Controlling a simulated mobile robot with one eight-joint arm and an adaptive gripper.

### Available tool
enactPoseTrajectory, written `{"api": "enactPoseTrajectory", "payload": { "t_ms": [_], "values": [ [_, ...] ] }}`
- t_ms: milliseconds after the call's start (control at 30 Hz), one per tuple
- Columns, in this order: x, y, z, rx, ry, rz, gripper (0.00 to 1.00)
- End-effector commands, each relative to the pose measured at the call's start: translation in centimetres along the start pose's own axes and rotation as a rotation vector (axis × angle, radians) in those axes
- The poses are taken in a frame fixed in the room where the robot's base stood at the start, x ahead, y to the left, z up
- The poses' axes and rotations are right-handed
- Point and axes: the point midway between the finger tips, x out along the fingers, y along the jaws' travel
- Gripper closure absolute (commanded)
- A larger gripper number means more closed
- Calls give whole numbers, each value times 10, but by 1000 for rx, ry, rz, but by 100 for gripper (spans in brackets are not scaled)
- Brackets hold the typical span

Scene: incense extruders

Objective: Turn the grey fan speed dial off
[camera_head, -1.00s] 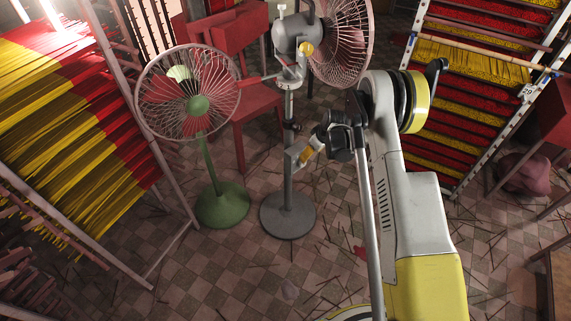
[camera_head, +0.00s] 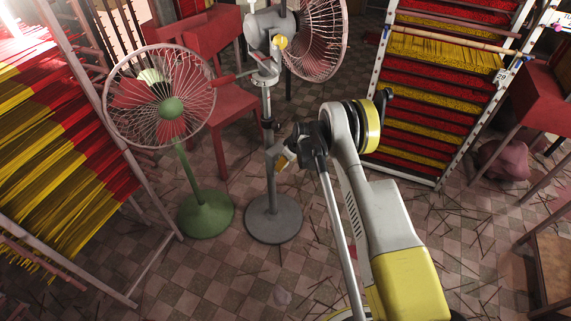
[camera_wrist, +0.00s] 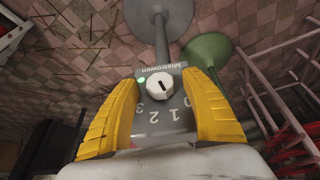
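The grey fan (camera_head: 272,215) stands on a round grey base in the head view. Its control box (camera_wrist: 174,126) fills the middle of the wrist view, marked 0, 1, 2 and 3, with a small green light showing. The white dial (camera_wrist: 159,84) on the box has a short dark mark; I cannot tell which number it selects. My gripper (camera_wrist: 164,108) is open, with one yellow finger on each side of the box face. The dial sits between and slightly beyond the fingertips, and no contact is visible. In the head view my gripper (camera_head: 284,160) is beside the fan's pole, partly hidden.
A green fan (camera_head: 205,212) stands just left of the grey fan. Racks of red and yellow incense sticks stand at left (camera_head: 60,180) and right (camera_head: 440,85). Sticks litter the tiled floor.

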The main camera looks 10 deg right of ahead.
Motion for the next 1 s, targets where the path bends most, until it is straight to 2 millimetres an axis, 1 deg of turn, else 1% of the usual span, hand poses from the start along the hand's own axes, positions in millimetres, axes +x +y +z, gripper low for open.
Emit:
{"api": "enactPoseTrajectory", "payload": {
  "t_ms": [33,67,100,167,567,767,1000],
  "values": [
    [0,0,0,0,0,0,60],
    [0,0,0,0,0,0,69],
    [0,0,0,0,0,0,81],
    [0,0,0,0,0,0,98],
    [0,-1,0,-11,0,24,99],
    [0,-2,0,-49,0,112,99],
    [1,-4,0,-123,1,285,99]
  ]
}}
